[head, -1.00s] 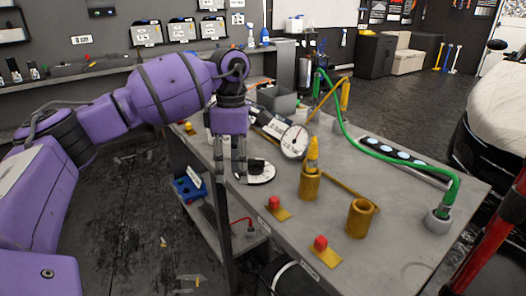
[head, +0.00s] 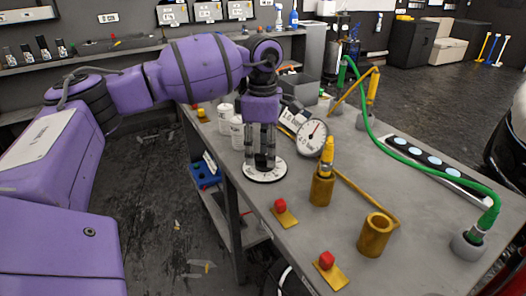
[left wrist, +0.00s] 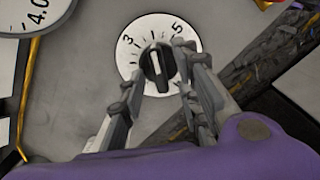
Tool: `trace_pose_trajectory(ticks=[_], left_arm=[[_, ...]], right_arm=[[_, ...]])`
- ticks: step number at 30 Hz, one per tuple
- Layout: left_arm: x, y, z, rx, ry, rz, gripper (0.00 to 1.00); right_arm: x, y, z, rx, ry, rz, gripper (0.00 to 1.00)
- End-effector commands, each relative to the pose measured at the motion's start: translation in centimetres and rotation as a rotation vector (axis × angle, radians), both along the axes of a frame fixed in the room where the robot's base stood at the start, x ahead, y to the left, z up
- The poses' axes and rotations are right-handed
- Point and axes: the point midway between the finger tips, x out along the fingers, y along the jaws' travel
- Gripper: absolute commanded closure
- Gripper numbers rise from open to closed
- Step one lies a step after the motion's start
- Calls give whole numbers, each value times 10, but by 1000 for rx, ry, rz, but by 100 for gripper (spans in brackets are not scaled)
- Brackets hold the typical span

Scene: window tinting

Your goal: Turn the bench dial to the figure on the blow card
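The bench dial (head: 279,176) is a round white plate at the bench's left edge. In the left wrist view it (left wrist: 137,25) shows the figures 3 and 5 and a black knob (left wrist: 153,70). The knob's white line points up between 3 and 5. My left gripper (head: 260,160) points down over the dial. Its fingers (left wrist: 158,70) stand apart on either side of the knob; contact is unclear. A white card (head: 289,117) stands behind the round gauge (head: 312,138); its text is unreadable. The gauge face (left wrist: 38,12) shows 4.0 in the wrist view. My right gripper is not in view.
A brass holder with a yellow-tipped piece (head: 322,185), an empty brass cup (head: 376,235) and two red buttons (head: 280,206) (head: 327,261) stand right of and nearer than the dial. White cups (head: 237,130) stand behind my gripper. A green hose (head: 410,160) arches over the bench.

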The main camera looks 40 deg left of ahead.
Motion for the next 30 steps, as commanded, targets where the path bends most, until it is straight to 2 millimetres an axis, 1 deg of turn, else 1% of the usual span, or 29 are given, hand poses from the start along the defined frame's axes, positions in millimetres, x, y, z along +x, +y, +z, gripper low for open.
trace_pose_trajectory(ticks=[3,8,11,15,24,30], left_arm=[[0,0,-2,0,-1,0,70],[0,0,-2,0,0,0,70],[0,0,-2,0,0,-1,81],[0,0,-2,0,0,-1,100],[0,0,-1,0,0,10,100],[-1,-1,-1,0,1,71,100]], right_arm=[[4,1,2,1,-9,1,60],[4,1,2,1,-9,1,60],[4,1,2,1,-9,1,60],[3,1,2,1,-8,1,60],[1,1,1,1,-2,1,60],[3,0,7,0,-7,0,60]])
